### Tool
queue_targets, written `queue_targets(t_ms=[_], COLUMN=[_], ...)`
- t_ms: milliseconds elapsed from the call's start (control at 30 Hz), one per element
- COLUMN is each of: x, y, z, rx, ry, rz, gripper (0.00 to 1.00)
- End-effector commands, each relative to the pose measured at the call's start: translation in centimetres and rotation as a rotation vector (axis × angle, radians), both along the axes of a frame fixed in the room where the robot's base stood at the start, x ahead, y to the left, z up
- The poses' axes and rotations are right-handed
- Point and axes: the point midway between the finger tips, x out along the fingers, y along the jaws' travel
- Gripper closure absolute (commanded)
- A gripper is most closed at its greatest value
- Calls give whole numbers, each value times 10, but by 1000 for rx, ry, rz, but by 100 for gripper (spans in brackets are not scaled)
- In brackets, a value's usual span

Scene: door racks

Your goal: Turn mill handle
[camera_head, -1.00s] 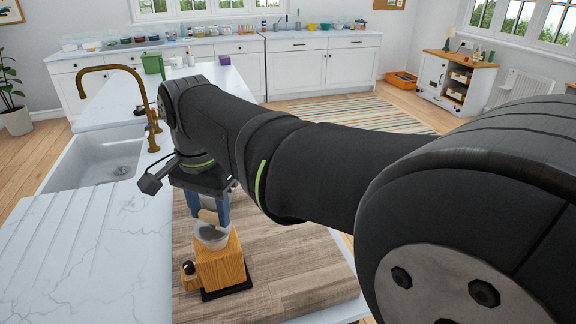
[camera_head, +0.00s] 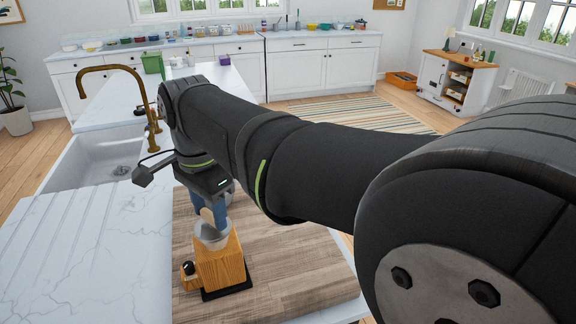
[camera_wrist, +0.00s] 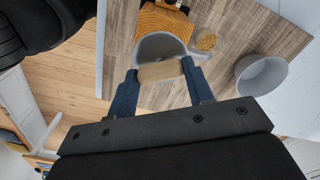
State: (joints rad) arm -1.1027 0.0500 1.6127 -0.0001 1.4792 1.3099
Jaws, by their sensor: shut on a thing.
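The mill has a square wooden body (camera_head: 219,265) on a dark base, with a grey metal bowl (camera_head: 212,237) on top. It stands upright on a wooden board (camera_head: 290,262). In the wrist view the mill's wooden body (camera_wrist: 163,24) and grey bowl (camera_wrist: 158,45) are at the top. My gripper (camera_head: 212,214) is above the bowl, its blue fingers pointing down. In the wrist view my gripper (camera_wrist: 160,72) is shut on the light wooden knob of the mill handle (camera_wrist: 159,71), at the bowl's edge. The handle's crank arm is mostly hidden.
A sink (camera_head: 105,157) with a brass tap (camera_head: 118,72) lies to the left. The board right of the mill is clear.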

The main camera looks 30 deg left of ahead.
Motion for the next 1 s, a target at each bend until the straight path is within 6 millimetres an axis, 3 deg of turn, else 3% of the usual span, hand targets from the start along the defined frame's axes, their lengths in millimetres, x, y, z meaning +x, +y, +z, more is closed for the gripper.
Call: queue_targets(t_ms=[67, 100, 200, 500, 633, 767, 1000], x=[0, 0, 0, 0, 0, 0, 0], y=[0, 0, 0, 0, 1, 1, 1], z=[1, 1, 1, 1, 11, 35, 94], rx=[3, 3, 3, 1, 3, 5, 5], ry=[-2, -2, -2, 0, -2, -2, -2], rz=[0, 0, 1, 1, 1, 1, 1], gripper=[76, 51, 31, 31, 31, 31, 31])
